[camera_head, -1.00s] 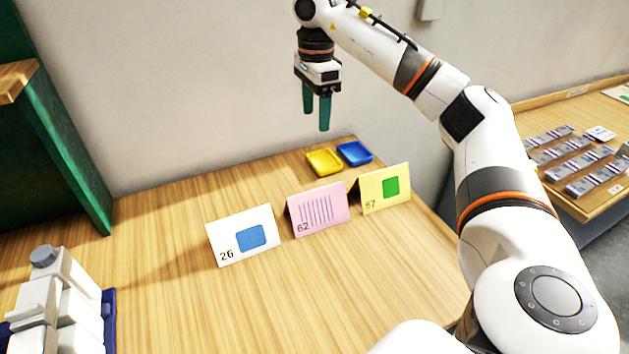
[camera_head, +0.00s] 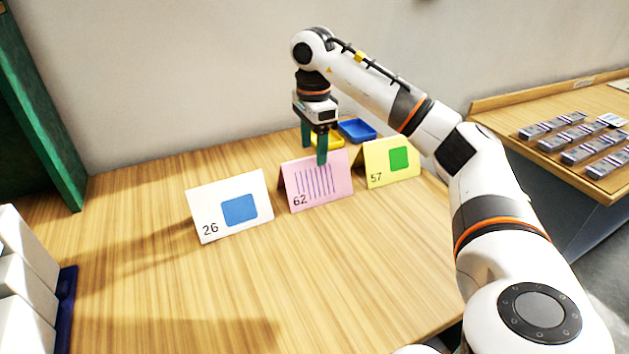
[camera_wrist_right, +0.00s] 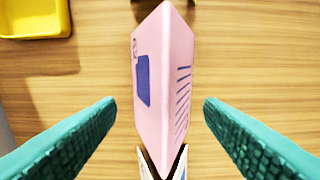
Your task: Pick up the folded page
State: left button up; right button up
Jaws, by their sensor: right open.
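Three folded pages stand like tents on the wooden table. The pink one (camera_head: 316,183), marked 62, is in the middle. The white one (camera_head: 230,207), marked 26, is to its left, and the yellow one (camera_head: 389,163), marked 57, to its right. My right gripper (camera_head: 314,154) is open, pointing down at the pink page's top edge. In the right wrist view the pink page (camera_wrist_right: 162,85) lies between the two spread green fingers (camera_wrist_right: 160,104), with a gap on each side. My left gripper is not in view.
A yellow tray (camera_head: 328,141) and a blue tray (camera_head: 357,130) lie behind the pages. White objects (camera_head: 22,262) on a dark blue base stand at the lower left. A green frame (camera_head: 40,120) rises at the left. The table front is clear.

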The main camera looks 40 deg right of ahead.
aim_at(315, 157)
jog(key=shift+s+f, duration=0.2)
jog(key=shift+f, duration=2.8)
jog(key=c, duration=0.6)
